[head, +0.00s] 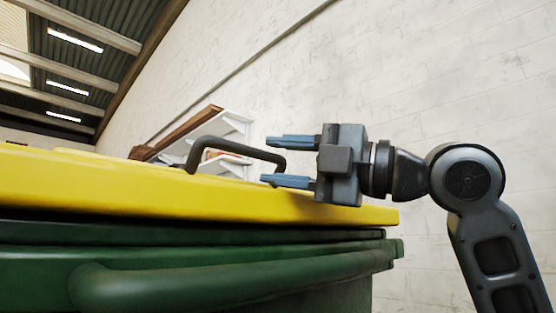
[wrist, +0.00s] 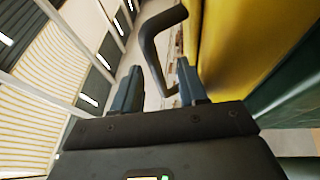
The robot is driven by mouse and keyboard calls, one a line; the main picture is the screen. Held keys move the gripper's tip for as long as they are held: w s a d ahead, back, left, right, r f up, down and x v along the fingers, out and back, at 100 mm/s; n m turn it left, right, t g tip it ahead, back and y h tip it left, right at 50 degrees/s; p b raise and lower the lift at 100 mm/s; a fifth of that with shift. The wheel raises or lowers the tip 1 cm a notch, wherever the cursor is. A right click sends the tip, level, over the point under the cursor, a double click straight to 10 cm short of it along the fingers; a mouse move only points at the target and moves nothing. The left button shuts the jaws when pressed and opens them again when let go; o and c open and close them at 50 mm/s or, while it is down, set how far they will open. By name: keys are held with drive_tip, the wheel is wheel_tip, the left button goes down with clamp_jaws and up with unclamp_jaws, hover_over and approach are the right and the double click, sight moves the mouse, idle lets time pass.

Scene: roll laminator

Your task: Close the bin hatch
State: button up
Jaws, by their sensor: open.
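The bin hatch is a yellow lid (head: 120,188) lying almost flat over the green bin (head: 230,284) in the head view. A dark gap shows between lid and bin on the left. A dark bar handle (head: 233,147) stands up from the lid. My gripper (head: 278,160) is open at the handle's right end, one finger above and one below the handle's bend. In the wrist view my gripper (wrist: 160,85) has its two fingers on either side of the handle's near end (wrist: 155,62). The yellow lid (wrist: 230,40) is to the right. I cannot tell whether the fingers touch the handle.
A white shelf unit (head: 228,127) with brown boards stands behind the lid by the pale brick wall (head: 420,70). A thick green rim bar (head: 240,280) runs along the bin's front.

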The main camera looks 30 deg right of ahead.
drive_tip(key=v, duration=0.7)
drive_tip(key=shift+p, duration=0.35)
